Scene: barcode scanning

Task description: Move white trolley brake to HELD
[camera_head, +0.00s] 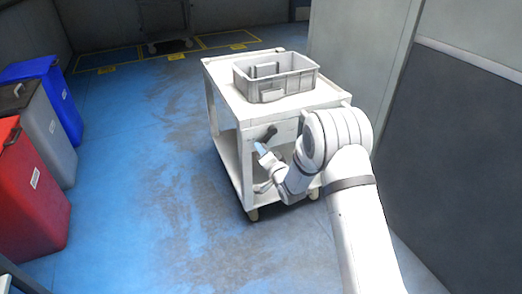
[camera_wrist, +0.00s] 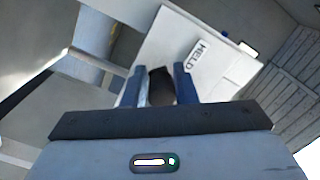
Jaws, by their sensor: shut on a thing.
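The white trolley (camera_head: 222,78) stands in the middle of the head view with a grey bin (camera_head: 283,88) on its top. Its dark brake lever (camera_head: 269,132) is on the near end panel. My gripper (camera_head: 260,147) is at the lower end of this lever. In the wrist view, my gripper (camera_wrist: 160,84) is shut on the dark lever (camera_wrist: 160,87), which sits between the two blue fingers. A white label reading HELD (camera_wrist: 198,54) is on the panel, just beyond the right finger. The lever's far end and pivot are partly hidden by the fingers.
Red (camera_head: 30,190), grey (camera_head: 42,133) and blue (camera_head: 55,88) bins line the left side. A grey wall (camera_head: 460,150) stands close on the right. Another trolley (camera_head: 165,22) is at the back. The blue floor left of the white trolley is clear.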

